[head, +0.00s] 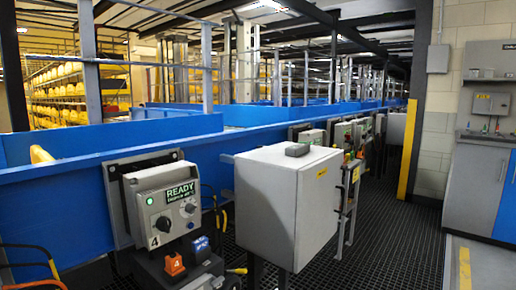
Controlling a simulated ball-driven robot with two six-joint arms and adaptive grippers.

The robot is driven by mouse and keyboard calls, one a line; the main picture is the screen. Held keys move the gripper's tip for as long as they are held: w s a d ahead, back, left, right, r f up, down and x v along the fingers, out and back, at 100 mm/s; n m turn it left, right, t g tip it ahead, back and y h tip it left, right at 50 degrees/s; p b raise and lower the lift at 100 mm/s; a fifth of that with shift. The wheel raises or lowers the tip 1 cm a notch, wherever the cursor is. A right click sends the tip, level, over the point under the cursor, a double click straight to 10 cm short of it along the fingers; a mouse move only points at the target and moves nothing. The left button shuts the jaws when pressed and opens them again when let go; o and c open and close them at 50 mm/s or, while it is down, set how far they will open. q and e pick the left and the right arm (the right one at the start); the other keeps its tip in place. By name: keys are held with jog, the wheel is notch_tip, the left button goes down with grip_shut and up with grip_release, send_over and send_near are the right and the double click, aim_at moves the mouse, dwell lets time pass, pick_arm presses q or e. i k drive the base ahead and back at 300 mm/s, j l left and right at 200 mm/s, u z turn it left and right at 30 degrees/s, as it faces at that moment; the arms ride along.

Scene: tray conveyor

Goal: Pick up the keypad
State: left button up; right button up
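A small dark grey block (297,149), which looks like the keypad, lies flat on top of a light grey cabinet (270,195) in the middle of the head view. It sits near the back right of the cabinet's top, and its keys are too small to make out. Neither of my grippers is in view, and nothing touches the block.
A control box (165,205) with a green READY display and knobs stands left of the cabinet. A blue conveyor wall (60,215) runs behind both. Dark grating floor (390,240) lies open to the right, before a grey workbench (475,185).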

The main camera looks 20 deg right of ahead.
aim_at(295, 150)
jog(key=i+l+u, duration=0.2)
jog(key=l+u, duration=0.25)
jog(key=l, duration=0.2)
jog(key=i+l+u, duration=0.2)
jog(key=l, duration=0.2)
jog(key=l+u, duration=0.2)
jog(key=l, duration=0.15)
jog(key=i+l+u, duration=0.1)
jog(key=l, duration=1)
jog(key=i+l+u, duration=0.1)
jog(key=l, duration=0.95)
jog(key=i+l+u, duration=0.1)
jog(key=l, duration=1)
jog(key=j, duration=0.5)
